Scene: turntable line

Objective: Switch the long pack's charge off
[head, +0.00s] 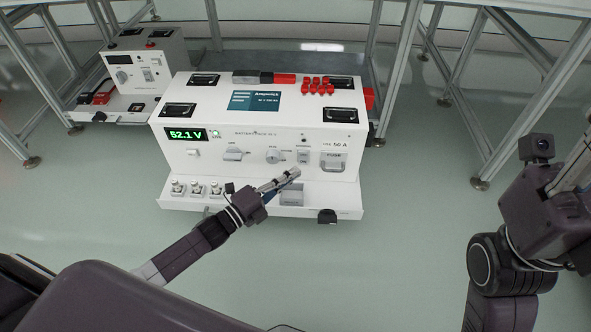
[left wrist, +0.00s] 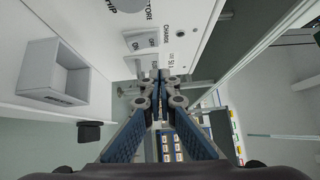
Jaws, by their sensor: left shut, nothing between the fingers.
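The long pack (head: 265,130) is a wide white battery unit with a lit 52.1 V display (head: 186,134). The charge switch (head: 303,156) is on its front panel, left of the fuse holder (head: 333,161). In the left wrist view the charge switch (left wrist: 140,40) has ON and OFF lettering beside it; its position is too small to tell. My left gripper (head: 294,174) is shut and empty, its tips just below and in front of the switch. The fingertips meet in the left wrist view (left wrist: 160,80); I cannot tell whether they touch the panel. My right arm shows at right, its fingertips out of view.
A smaller white pack (head: 147,68) stands at the back left. The long pack's front ledge (head: 245,196) carries several terminals and a grey open box (head: 292,195), also in the left wrist view (left wrist: 50,75). Metal frame legs (head: 402,60) stand behind. The floor at right is clear.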

